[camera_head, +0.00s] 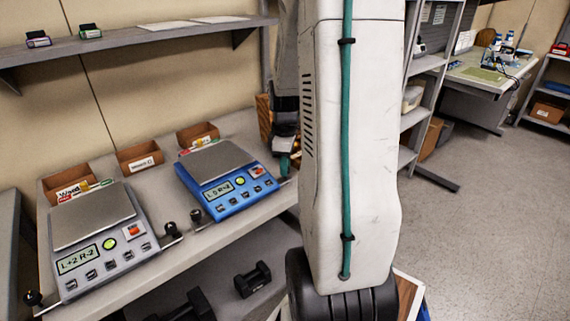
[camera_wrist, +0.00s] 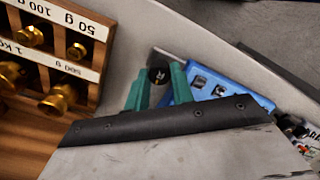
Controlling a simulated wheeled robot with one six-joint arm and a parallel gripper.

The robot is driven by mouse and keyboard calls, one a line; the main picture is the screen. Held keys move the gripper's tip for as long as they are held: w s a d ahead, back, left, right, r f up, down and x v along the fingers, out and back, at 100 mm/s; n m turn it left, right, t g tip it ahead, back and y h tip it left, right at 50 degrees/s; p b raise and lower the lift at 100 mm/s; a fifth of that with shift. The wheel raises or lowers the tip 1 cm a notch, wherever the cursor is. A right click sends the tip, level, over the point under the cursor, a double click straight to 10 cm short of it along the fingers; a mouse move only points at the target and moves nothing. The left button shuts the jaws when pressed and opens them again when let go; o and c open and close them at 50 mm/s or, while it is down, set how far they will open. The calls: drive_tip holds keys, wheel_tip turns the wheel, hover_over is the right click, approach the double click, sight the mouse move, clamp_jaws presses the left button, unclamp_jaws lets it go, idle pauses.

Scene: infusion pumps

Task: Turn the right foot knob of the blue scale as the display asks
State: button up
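The blue scale (camera_head: 240,190) stands on the bench, and its display (camera_head: 219,190) reads L 0 R-2. A corner of it also shows in the wrist view (camera_wrist: 238,88). Its left foot knob (camera_head: 196,215) is black and sticks out at the front left. Its right foot knob is hidden behind my arm in the head view. In the wrist view the dark round right knob (camera_wrist: 158,76) sits between the green fingertips of my gripper (camera_wrist: 160,80). The fingers are apart, one on each side. I cannot tell whether they press on it.
A grey scale (camera_head: 100,245) at left reads L+2 R-2; its right knob (camera_head: 170,229) juts toward the blue scale. Cardboard bins (camera_head: 140,158) stand behind. A wooden weight rack (camera_wrist: 60,60) is close to my gripper. Dumbbells (camera_head: 253,280) lie below the bench.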

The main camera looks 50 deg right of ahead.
drive_tip(key=shift+m, duration=0.3)
drive_tip(key=m, duration=0.3)
drive_tip(key=shift+m, duration=0.3)
drive_tip(key=m, duration=0.4)
drive_tip(key=shift+d, duration=0.1)
drive_tip(key=m, duration=0.5)
drive_tip(key=shift+m, duration=2.3)
drive_tip(key=shift+r, duration=0.1)
drive_tip(key=o, duration=1)
